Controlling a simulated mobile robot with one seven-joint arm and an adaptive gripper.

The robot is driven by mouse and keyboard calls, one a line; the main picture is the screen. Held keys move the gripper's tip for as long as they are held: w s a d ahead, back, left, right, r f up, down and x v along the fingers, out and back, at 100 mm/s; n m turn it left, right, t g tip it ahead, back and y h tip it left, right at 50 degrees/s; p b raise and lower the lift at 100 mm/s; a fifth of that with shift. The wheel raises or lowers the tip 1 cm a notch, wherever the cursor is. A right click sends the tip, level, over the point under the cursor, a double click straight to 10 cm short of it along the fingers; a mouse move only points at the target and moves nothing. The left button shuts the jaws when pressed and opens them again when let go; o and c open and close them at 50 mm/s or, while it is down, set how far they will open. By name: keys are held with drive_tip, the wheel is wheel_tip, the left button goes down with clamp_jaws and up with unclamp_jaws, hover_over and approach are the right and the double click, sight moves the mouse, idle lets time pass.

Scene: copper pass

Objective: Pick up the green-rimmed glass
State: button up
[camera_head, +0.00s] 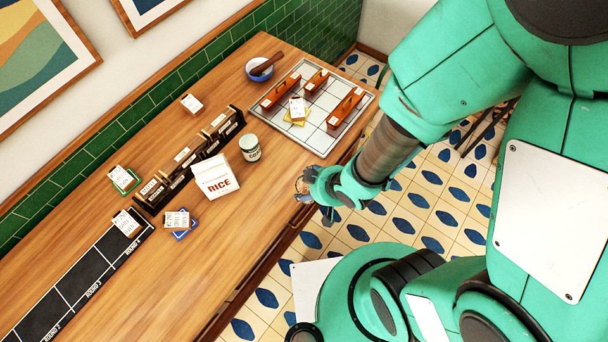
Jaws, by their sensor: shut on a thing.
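My gripper (306,191) is at the front edge of the wooden counter, at the end of my green arm. It is small in the picture and partly hidden by my own wrist. It is shut on a small clear glass (301,184), which shows just left of the wrist. I cannot make out a green rim at this size. I cannot tell whether the glass touches the counter or is held above it.

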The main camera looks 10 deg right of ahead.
drive_tip(key=shift+s+d+r, duration=0.1)
drive_tip(key=shift+s+d, duration=0.1)
drive_tip(key=shift+s, duration=0.4)
